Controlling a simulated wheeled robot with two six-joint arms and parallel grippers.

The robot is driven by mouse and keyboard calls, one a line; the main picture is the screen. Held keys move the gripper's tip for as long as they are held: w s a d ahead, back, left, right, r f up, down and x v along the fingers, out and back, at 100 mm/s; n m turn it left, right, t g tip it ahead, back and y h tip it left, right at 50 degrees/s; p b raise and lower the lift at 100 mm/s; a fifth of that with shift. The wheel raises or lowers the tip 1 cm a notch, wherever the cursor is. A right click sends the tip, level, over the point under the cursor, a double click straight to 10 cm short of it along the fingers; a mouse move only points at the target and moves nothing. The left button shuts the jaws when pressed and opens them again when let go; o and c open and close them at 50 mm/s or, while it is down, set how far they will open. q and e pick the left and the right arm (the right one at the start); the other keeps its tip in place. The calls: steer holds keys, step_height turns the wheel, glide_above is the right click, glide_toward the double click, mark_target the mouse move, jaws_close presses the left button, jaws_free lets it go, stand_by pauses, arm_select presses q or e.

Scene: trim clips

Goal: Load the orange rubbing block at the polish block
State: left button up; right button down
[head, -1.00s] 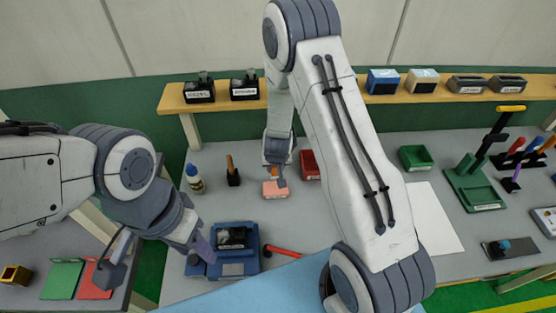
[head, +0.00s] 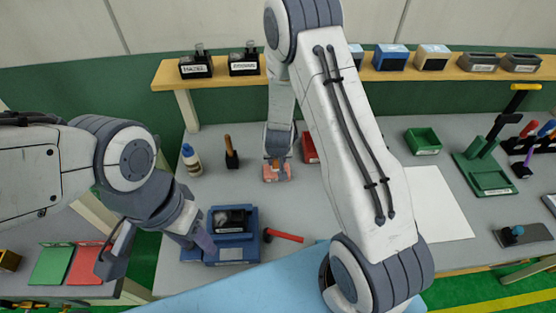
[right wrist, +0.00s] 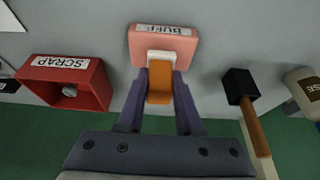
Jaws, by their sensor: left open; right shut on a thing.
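The orange rubbing block (right wrist: 160,84) is held between the fingers of my right gripper (right wrist: 160,88). A pink block labelled BUFF (right wrist: 163,42) lies on the bench directly at the far end of the orange block, with a white patch between them. I cannot tell whether they touch. In the head view my right gripper (head: 277,160) is down over the pink block (head: 284,177) and partly hides it. No label reading POLISH is legible. My left gripper (head: 203,241) is open at the left edge of a blue fixture (head: 251,249) that has a black part on it.
A red SCRAP bin (right wrist: 97,86) and a black-headed tool with a wooden handle (right wrist: 240,88) flank the pink block. A bottle (head: 190,160) stands left. A red-handled tool (head: 285,236) lies beside the fixture. A wooden shelf (head: 285,82) runs behind.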

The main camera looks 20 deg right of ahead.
steer(key=shift+f+b, duration=0.4)
steer(key=shift+f, duration=0.2)
stand_by(1.6)
step_height(320, 180, up, 7)
steer(key=p, duration=0.7)
steer(key=shift+r, duration=0.15)
stand_by(0.6)
